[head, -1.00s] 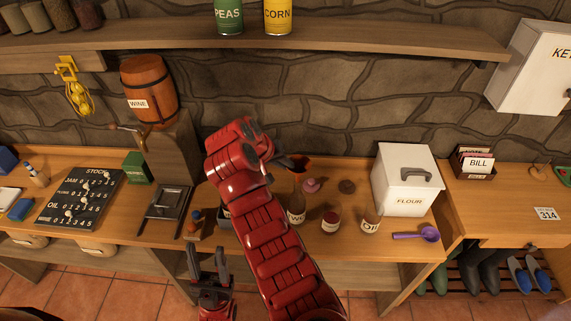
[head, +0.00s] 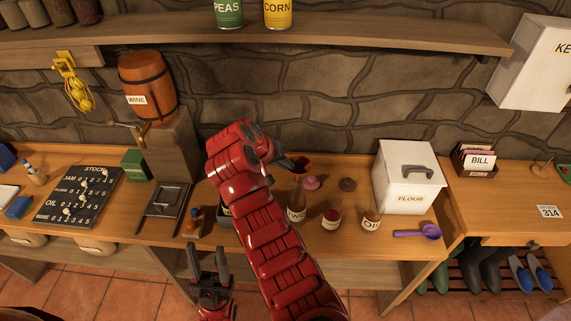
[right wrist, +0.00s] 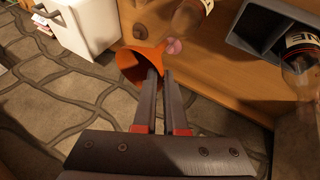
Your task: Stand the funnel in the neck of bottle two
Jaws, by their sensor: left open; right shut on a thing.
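The orange funnel (head: 302,167) is above the back of the bench, and its wide mouth shows in the right wrist view (right wrist: 128,66). My right gripper (head: 284,162) is shut on the funnel; its fingers (right wrist: 158,78) close at the funnel's narrow side. A brown glass bottle (head: 296,207) stands in front of the funnel, apart from it; its label is partly hidden by my right arm and seems to end in "WO". It also shows at the top of the right wrist view (right wrist: 188,20). My left gripper (head: 208,268) is open and empty in front of the bench.
A grey crate (right wrist: 258,30) is beside another bottle (right wrist: 302,68). The stone wall is close behind.

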